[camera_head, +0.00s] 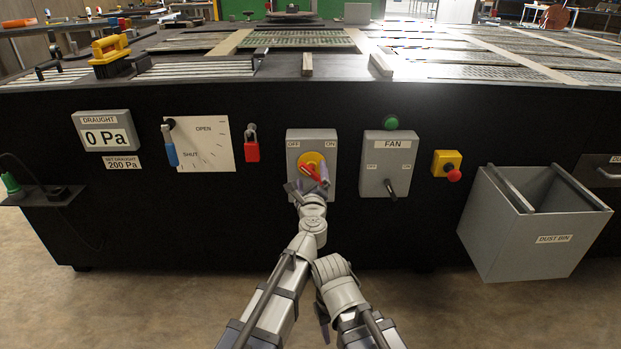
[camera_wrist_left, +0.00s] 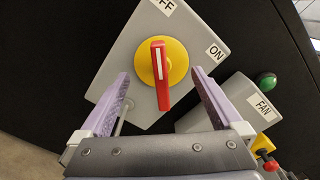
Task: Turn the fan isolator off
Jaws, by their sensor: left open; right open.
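The isolator is a grey box (camera_head: 329,140) marked OFF at upper left and ON at upper right. It carries a yellow disc with a red handle (camera_head: 311,172); the handle also shows in the left wrist view (camera_wrist_left: 161,75). The handle is tilted, its white-striped end toward the OFF label. My left gripper (camera_head: 308,188) is open in front of it. In the left wrist view its fingers (camera_wrist_left: 165,90) stand either side of the handle, with gaps on both sides. My right gripper (camera_head: 323,322) is low, partly hidden by its arm, and away from the panel.
Right of the isolator is a grey FAN box (camera_head: 376,182) with a dark lever, under a green button (camera_head: 391,122). A yellow box with a red button (camera_head: 447,163) and a dust bin (camera_head: 515,235) stand farther right. A red padlock (camera_head: 252,150) hangs left.

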